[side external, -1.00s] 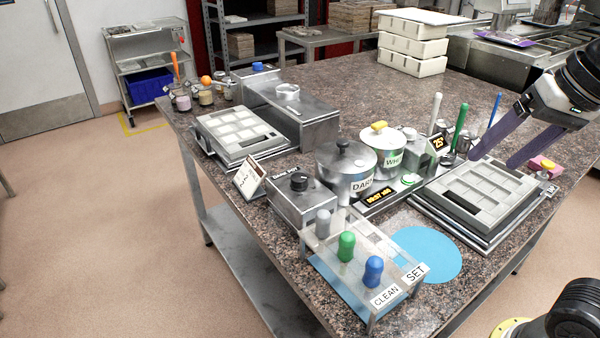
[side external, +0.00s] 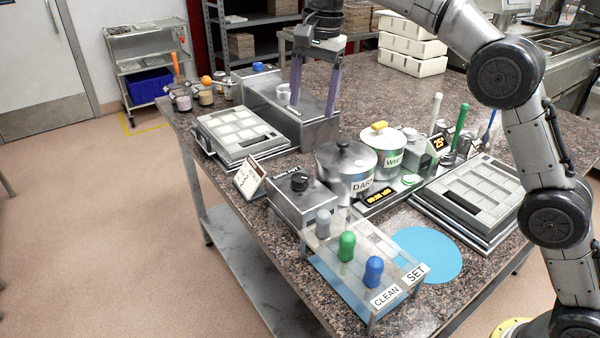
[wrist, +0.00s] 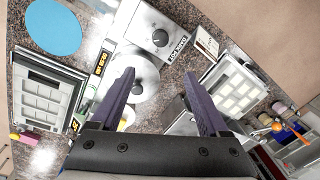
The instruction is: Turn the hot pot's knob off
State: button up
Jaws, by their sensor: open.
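The hot pot's control box (side external: 300,206) is a grey metal box with a round black knob (side external: 299,181) on top, at the table's front left edge. In the wrist view the knob (wrist: 160,38) shows near the top centre, with a pale pointer mark, beyond my fingertips; its setting is hard to read. The silver pot marked DARK (side external: 345,172) stands right beside the box. My gripper (side external: 312,108) is open and empty, fingers pointing down, farther back than the knob and well above the table. In the wrist view its two purple fingers (wrist: 158,75) are wide apart.
A pot marked WHITE (side external: 384,155) and a small display stand right of the box. A rack with coloured handles (side external: 347,246) stands in front, and a small sign (side external: 250,177) to its left. Moulds (side external: 240,134) and a long steel unit (side external: 318,132) lie behind.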

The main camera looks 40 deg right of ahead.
send_near(300, 177)
jog(key=shift+g, duration=0.4)
jog(key=f, duration=0.3)
jog(key=w+f, duration=0.1)
jog(key=f, duration=0.5)
jog(key=shift+w+a, duration=0.15)
jog(key=shift+r, duration=0.1)
grip_shut()
